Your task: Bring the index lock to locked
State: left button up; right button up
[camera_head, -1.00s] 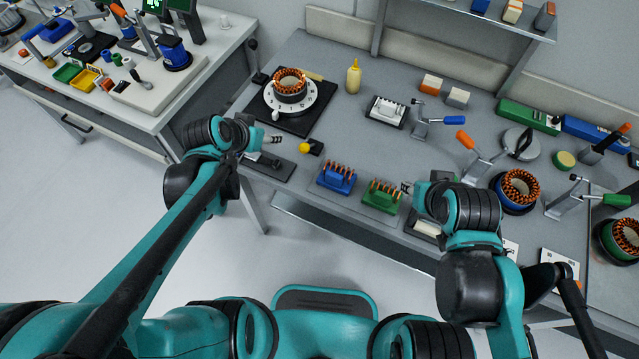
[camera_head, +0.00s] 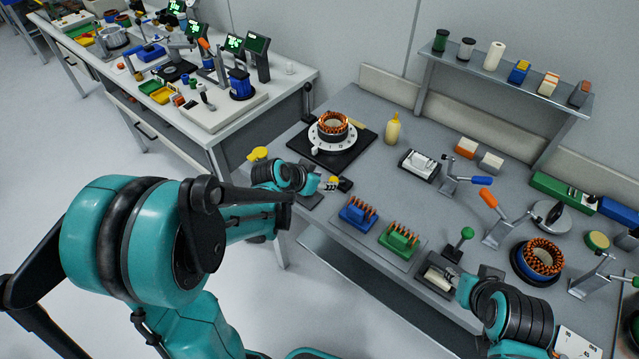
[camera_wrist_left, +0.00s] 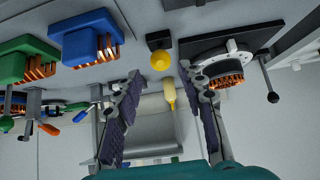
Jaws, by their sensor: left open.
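The round index dial (camera_head: 332,137), white with a copper-wound stator on top, sits on a black square plate (camera_head: 345,164). An upright black-knobbed lever (camera_head: 308,98) stands at the plate's far left corner. A yellow ball knob on a small black block (camera_head: 345,184) is in front of the plate; the knob shows clearly in the left wrist view (camera_wrist_left: 161,61). No label shows which is the index lock. My left gripper (camera_head: 328,186) is open and empty beside the yellow knob; its fingers (camera_wrist_left: 163,112) are spread. My right wrist (camera_head: 468,290) is at the front right; its fingers are not distinguishable.
Blue (camera_head: 358,213) and green (camera_head: 399,240) pin blocks stand near the front edge. A yellow bottle (camera_head: 392,130) stands behind the dial's right side. Toggle clamps (camera_head: 470,181) and a wound stator (camera_head: 541,258) fill the right. A second bench (camera_head: 225,125) is at the left.

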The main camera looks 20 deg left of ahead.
pick_arm(q)
jog(key=b+x, duration=0.2)
jog(key=x, duration=0.3)
jog(key=shift+b, duration=0.3)
jog(key=shift+w+f, duration=0.1)
jog(key=shift+w, duration=0.05)
